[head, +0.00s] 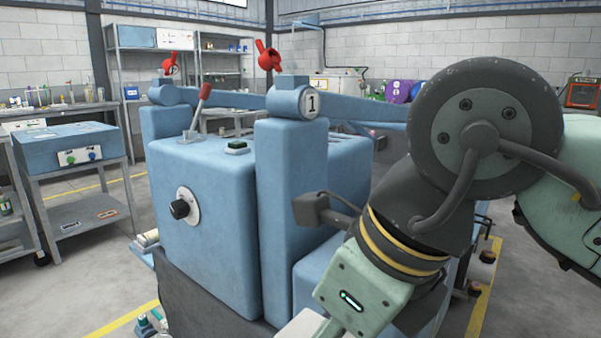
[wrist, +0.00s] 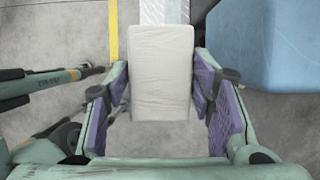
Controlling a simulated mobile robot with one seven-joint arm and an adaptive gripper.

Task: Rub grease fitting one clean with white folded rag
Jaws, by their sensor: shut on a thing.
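The white folded rag (wrist: 160,85) is a pale, thick rectangle in the wrist view. My gripper (wrist: 161,63) is shut on it, with a purple-padded finger at each side. In the head view the fingers are out of sight below my wrist. A round plate marked 1 (head: 312,103) is on the front post of the blue machine (head: 220,230). A red part (head: 268,56) stands above that post. I cannot clearly make out grease fitting one itself, or any dirt on it.
A second red part (head: 170,63) tops the left post, and a red-knobbed lever (head: 203,92) rises between the posts. A blue box (head: 66,150) sits on a grey cart at left. The wrist view shows a blue block (wrist: 265,45) close at right and grey floor.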

